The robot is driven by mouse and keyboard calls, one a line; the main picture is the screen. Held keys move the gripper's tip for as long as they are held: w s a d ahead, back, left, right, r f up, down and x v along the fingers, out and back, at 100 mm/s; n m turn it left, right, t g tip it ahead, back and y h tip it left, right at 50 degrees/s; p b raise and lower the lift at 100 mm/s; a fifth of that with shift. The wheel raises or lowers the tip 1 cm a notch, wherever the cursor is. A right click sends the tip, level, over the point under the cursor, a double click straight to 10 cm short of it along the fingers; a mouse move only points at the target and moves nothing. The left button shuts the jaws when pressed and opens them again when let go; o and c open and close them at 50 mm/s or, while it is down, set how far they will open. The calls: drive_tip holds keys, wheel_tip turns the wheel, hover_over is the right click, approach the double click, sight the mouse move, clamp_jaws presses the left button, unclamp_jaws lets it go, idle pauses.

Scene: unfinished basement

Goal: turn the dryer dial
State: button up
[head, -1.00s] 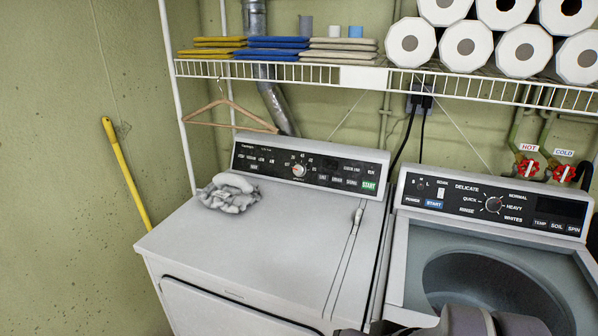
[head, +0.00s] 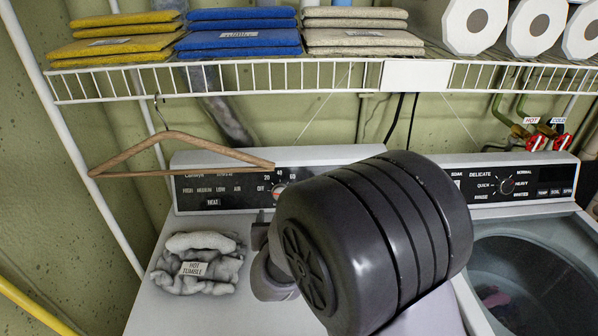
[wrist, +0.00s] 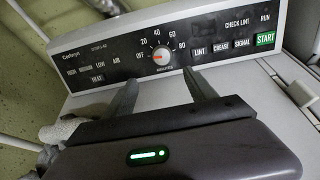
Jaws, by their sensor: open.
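The dryer dial (wrist: 161,56) is a pale round knob on the black control panel, ringed by OFF, 20, 40, 60 and 80. A small orange-red mark shows on its left, toward OFF. In the head view the dial (head: 279,188) sits just beyond my dark arm, partly covered by it. My gripper (wrist: 160,82) is open, with its two grey fingers apart and nothing between them. In the wrist view the fingers point at the panel, one either side below the dial; I see no contact. In the head view my arm hides the gripper and the panel's right part.
A wooden hanger (head: 180,150) hangs from the wire shelf (head: 270,75) in front of the panel's upper left. A grey cloth bundle labelled HOT TUMBLE (head: 196,265) lies on the dryer top (head: 150,312). The washer (head: 520,235) stands open at the right.

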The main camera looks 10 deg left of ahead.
drive_tip(key=x, duration=0.5)
drive_tip(key=b+x, duration=0.1)
drive_tip(key=x, duration=0.5)
drive_tip(key=b+x, duration=0.1)
drive_tip(key=x, duration=0.4)
drive_tip(key=shift+w+d+f, duration=0.1)
drive_tip(key=shift+w+d, duration=0.05)
drive_tip(key=shift+w, duration=0.25)
drive_tip(key=shift+s, duration=0.1)
drive_tip(key=c, duration=1.4)
